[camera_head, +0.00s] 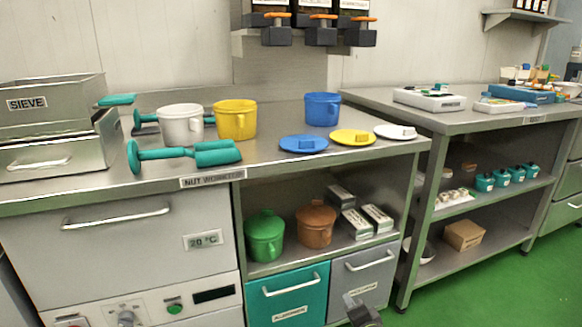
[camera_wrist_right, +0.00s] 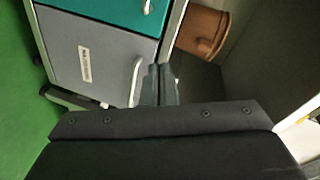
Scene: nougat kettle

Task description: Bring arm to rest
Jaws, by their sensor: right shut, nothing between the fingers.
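My right gripper (camera_head: 353,299) shows at the bottom edge of the head view, in front of the grey drawer (camera_head: 362,273) of the nut workstation. Only its tip and a dark part of my wrist are in the picture. In the right wrist view its fingers (camera_wrist_right: 160,85) are together, with nothing held between them. The grey drawer front (camera_wrist_right: 98,62) and part of the teal drawer (camera_wrist_right: 105,14) lie beyond the fingers there. My left gripper is in neither view.
The steel counter (camera_head: 270,165) holds white (camera_head: 180,125), yellow (camera_head: 236,120) and blue (camera_head: 322,109) pots, lids and teal-handled tools. A green pot (camera_head: 265,236) and a brown pot (camera_head: 315,224) stand on the shelf below. Green floor (camera_head: 485,290) is clear at the right.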

